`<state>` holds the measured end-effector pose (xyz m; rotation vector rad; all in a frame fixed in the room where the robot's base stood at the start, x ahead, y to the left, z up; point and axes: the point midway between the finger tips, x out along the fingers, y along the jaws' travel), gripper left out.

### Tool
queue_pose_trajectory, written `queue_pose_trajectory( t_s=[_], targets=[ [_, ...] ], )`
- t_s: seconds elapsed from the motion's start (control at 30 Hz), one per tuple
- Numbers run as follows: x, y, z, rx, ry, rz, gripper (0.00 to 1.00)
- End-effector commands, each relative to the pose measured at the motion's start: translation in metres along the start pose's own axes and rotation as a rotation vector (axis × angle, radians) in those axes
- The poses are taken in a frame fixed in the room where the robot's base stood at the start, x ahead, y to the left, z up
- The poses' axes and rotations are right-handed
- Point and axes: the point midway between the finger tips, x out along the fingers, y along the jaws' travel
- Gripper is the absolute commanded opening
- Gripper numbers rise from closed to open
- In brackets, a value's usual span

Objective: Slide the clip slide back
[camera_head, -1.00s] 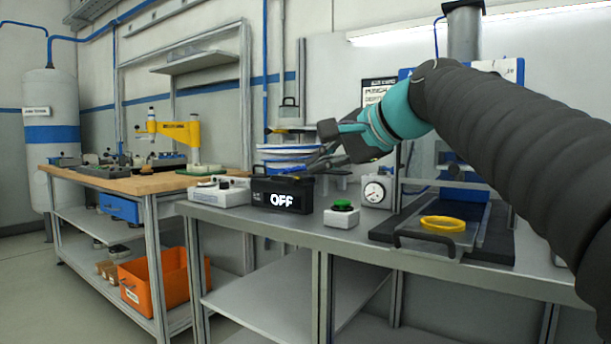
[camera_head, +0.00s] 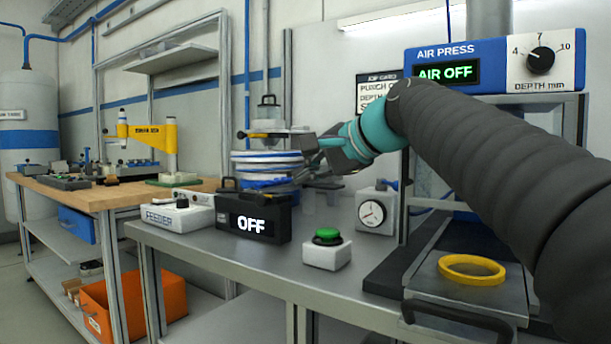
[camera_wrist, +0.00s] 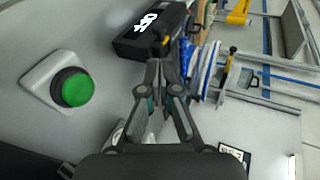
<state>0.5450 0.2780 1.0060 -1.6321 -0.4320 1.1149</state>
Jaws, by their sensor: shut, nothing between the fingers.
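No part is labelled as the clip slide. A flat bar with a yellow section and a black knob (camera_head: 262,135) lies above a stack of blue and white rings (camera_head: 266,162), and may be it. In the wrist view the yellow piece with its dark knob (camera_wrist: 228,62) is beyond the fingertips, to their right. My gripper (camera_head: 303,173) is shut and empty, just right of the stack and behind the OFF box. In the wrist view its fingertips (camera_wrist: 166,66) are together. I cannot tell whether they touch anything.
A black OFF box (camera_head: 252,219), a white feeder (camera_head: 176,214), a green button box (camera_head: 327,249) and a dial gauge (camera_head: 375,211) stand on the grey bench. The air press (camera_head: 492,59) reads AIR OFF, with a yellow ring (camera_head: 471,270) below. Bare bench lies around the button box.

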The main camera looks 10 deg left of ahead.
Motion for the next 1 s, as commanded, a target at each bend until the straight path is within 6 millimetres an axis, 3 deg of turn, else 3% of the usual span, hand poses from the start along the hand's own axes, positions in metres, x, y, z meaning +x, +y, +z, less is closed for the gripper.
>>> queue_pose_trajectory(
  t_s=[0.3, 0.5, 0.7, 1.0],
  targets=[
    [0.063, 0.001, 0.001, -0.001, -0.003, 0.002, 0.00],
    [0.094, 0.001, 0.002, -0.001, -0.005, 0.002, 0.00],
    [0.109, 0.000, 0.002, -0.001, -0.003, 0.001, 0.00],
    [0.112, 0.000, 0.002, -0.001, -0.002, 0.000, 0.00]
  ],
)
